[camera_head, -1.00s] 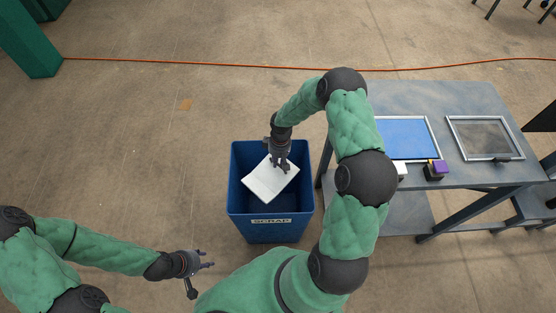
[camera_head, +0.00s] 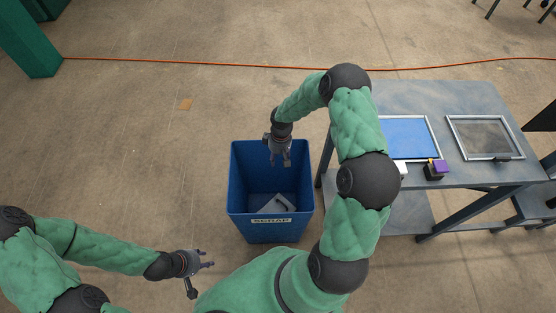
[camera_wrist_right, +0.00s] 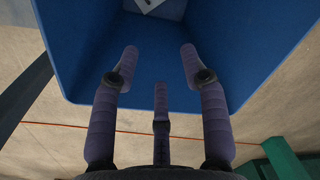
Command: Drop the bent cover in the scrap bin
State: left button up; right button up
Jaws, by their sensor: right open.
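The bent cover (camera_head: 270,204) lies at the bottom of the blue scrap bin (camera_head: 240,195), near its front wall, partly hidden by that wall; it looks grey in the head view. A small pale part of it shows at the top of the right wrist view (camera_wrist_right: 146,5). My right gripper (camera_head: 280,163) is above the bin's far part, open and empty, with its fingers spread in the right wrist view (camera_wrist_right: 158,65). My left gripper (camera_head: 209,264) is at the lower left, left of the bin and apart from it, with nothing visible in its fingers.
A grey table (camera_head: 440,97) stands right of the bin. It bears a blue-filled frame (camera_head: 405,138), a dark-filled frame (camera_head: 485,138) and a small purple-topped block (camera_head: 437,168). An orange cable (camera_head: 200,63) crosses the floor behind.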

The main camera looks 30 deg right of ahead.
notch_tip(320, 180, up, 10)
jog(key=shift+d, duration=0.4)
jog(key=shift+f, duration=0.1)
dwell(0.9)
